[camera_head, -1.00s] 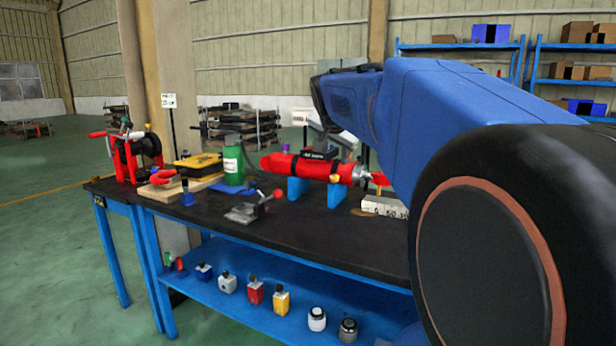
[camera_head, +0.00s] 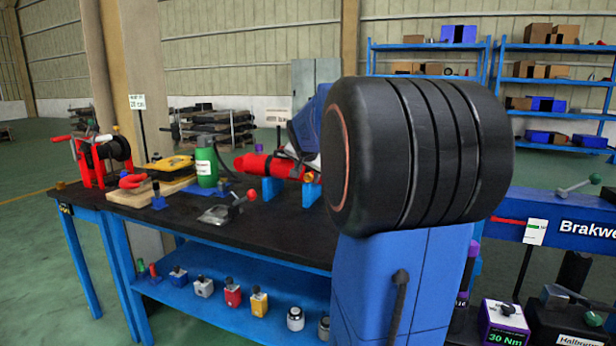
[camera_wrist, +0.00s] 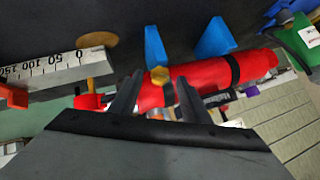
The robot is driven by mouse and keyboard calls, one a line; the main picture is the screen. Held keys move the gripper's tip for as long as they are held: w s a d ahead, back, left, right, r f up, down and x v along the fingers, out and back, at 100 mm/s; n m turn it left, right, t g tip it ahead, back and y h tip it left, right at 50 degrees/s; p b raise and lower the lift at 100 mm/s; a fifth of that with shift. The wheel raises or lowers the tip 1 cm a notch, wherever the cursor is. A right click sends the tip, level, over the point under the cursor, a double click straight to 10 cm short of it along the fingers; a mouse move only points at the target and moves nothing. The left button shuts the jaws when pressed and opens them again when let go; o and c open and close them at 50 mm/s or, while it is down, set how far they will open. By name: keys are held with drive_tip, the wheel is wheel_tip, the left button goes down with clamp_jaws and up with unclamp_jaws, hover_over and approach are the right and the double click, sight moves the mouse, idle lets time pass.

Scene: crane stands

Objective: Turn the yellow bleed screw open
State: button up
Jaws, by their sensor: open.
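The yellow bleed screw (camera_wrist: 159,75) sits on the side of a red cylinder (camera_wrist: 205,77) in the wrist view. My gripper (camera_wrist: 158,84) is open, with one dark finger on each side of the screw in that picture. I cannot tell whether the fingers touch it or how far short of it they are. In the head view the red cylinder (camera_head: 262,164) lies on blue supports on the dark bench top, and a small yellow-orange spot, likely the screw (camera_head: 309,177), shows near its right end. My arm hides the gripper's fingers and the cylinder's far right end there.
A white ruler block (camera_wrist: 55,72) lies beside the cylinder in the wrist view. The front of the bench top is fairly clear.

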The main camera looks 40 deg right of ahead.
drive_tip(key=shift+x, duration=1.05)
drive_tip(key=c, duration=1)
drive_tip(key=shift+c, duration=0.2)
drive_tip(key=n+g, duration=0.1)
drive_tip(key=g, duration=0.1)
drive_tip(key=w+n+g+h, duration=0.1)
drive_tip(key=g, duration=0.1)
drive_tip(key=shift+a+r+h, duration=0.1)
drive_tip(key=shift+a+h, duration=0.1)
drive_tip(key=shift+h, duration=0.1)
drive_tip(key=shift+w+a+n+g+h, duration=0.1)
drive_tip(key=shift+n+g+h, duration=0.4)
drive_tip(key=shift+g, duration=0.35)
drive_tip(key=shift+w+n+g+h, duration=0.1)
drive_tip(key=shift+n+g+h, duration=0.2)
drive_tip(key=shift+n+g, duration=0.45)
